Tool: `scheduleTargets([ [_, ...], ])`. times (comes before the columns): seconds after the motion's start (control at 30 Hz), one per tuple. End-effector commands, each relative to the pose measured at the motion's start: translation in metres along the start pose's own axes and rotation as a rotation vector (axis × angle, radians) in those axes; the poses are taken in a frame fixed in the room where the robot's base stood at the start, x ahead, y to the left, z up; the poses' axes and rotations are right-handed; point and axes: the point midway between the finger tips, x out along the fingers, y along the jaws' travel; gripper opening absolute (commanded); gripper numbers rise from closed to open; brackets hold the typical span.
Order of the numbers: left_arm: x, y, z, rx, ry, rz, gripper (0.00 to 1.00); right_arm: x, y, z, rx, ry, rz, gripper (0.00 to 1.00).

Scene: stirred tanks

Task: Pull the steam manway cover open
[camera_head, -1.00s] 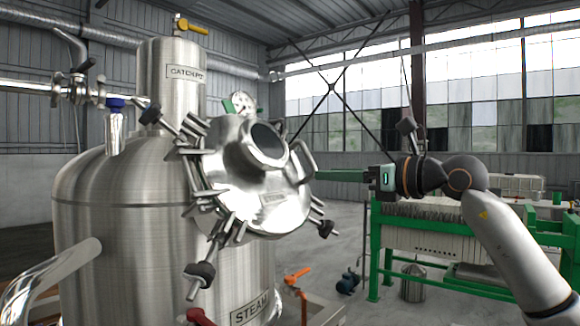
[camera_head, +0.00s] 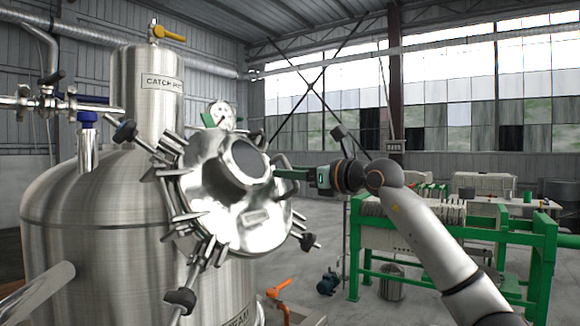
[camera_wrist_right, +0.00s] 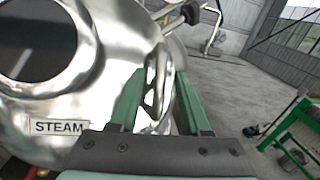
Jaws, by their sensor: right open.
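The steam manway cover (camera_head: 205,190) is a shiny round metal lid on the side of the steel tank (camera_head: 95,225), with a dark round port (camera_head: 243,160) and swing bolts with black knobs around its rim. Its STEAM label shows in the right wrist view (camera_wrist_right: 57,127). My right gripper (camera_head: 274,173) reaches in from the right to the cover's bar handle (camera_head: 284,162). In the right wrist view, the green fingers of the right gripper (camera_wrist_right: 158,88) are open, with the curved metal handle (camera_wrist_right: 160,70) between them. Whether the fingers touch it is unclear. My left gripper is out of view.
A catch pot (camera_head: 150,105) and pipes rise above the tank. Orange valve handles (camera_head: 279,288) sit below the cover. A green-framed machine (camera_head: 400,230) stands behind my right arm.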

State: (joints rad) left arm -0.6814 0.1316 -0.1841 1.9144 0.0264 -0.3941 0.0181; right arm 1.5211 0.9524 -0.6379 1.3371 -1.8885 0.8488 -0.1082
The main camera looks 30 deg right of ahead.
Motion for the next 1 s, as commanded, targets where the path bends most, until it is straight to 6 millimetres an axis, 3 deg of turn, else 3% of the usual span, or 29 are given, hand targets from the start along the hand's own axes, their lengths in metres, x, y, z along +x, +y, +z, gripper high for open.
scheduleTargets([
  [0.33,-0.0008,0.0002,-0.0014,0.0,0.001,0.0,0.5,0.0049,-0.0001,-0.0005,0.0,0.0,-0.001,0.47],
  [0.77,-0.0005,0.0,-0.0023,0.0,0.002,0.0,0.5,0.0046,-0.0002,-0.0004,0.001,0.0,-0.001,0.0],
  [1.0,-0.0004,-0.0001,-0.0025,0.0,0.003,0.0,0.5,0.0045,-0.0004,-0.0003,0.001,0.0,-0.001,0.0],
])
